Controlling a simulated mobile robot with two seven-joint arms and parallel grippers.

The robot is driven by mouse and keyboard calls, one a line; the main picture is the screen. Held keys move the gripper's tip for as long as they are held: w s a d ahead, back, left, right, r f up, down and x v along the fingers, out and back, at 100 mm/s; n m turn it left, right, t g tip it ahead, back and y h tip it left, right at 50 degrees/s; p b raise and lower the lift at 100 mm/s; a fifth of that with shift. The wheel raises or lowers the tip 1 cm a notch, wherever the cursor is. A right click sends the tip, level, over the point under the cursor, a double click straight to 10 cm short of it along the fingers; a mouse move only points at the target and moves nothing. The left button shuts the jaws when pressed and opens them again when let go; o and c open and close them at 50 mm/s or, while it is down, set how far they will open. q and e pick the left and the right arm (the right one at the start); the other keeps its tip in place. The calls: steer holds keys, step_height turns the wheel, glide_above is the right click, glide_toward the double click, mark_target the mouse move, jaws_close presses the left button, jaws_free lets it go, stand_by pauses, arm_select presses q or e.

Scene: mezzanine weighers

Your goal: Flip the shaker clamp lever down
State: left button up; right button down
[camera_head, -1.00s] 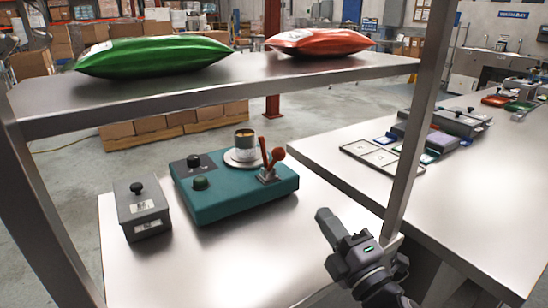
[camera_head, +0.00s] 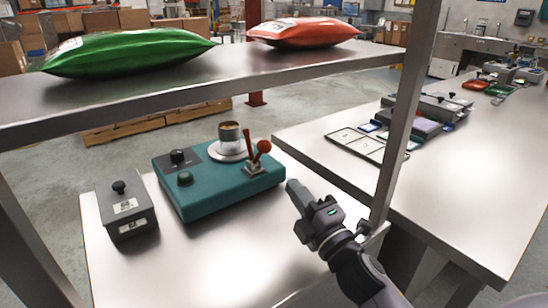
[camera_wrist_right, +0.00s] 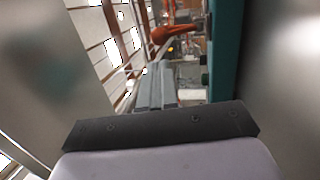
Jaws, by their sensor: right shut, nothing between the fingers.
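The shaker is a teal box (camera_head: 215,190) on the metal table under the shelf. Its clamp lever (camera_head: 262,150), with a red-orange knob, stands up at the box's right end beside another red upright part. A cup (camera_head: 229,136) sits on a white round plate on the box. My right gripper (camera_head: 293,190) is shut and empty, to the right of the box and apart from it. In the right wrist view, the shut fingers (camera_wrist_right: 156,88) point toward the orange lever (camera_wrist_right: 174,33), with the teal box side (camera_wrist_right: 226,55) at right. My left gripper is not in view.
A grey box with a black knob (camera_head: 127,210) stands left of the shaker. A shelf (camera_head: 200,86) with a green bag (camera_head: 125,52) and a red bag (camera_head: 303,32) spans above. A shelf post (camera_head: 405,115) stands right of my gripper. The table front is clear.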

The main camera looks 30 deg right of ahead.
mark_target(267, 151)
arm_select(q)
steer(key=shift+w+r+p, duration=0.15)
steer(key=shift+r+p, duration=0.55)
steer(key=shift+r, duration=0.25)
arm_select(e)
steer(key=x, duration=0.9)
steer(key=shift+w, duration=0.3)
steer(key=shift+r, duration=0.1)
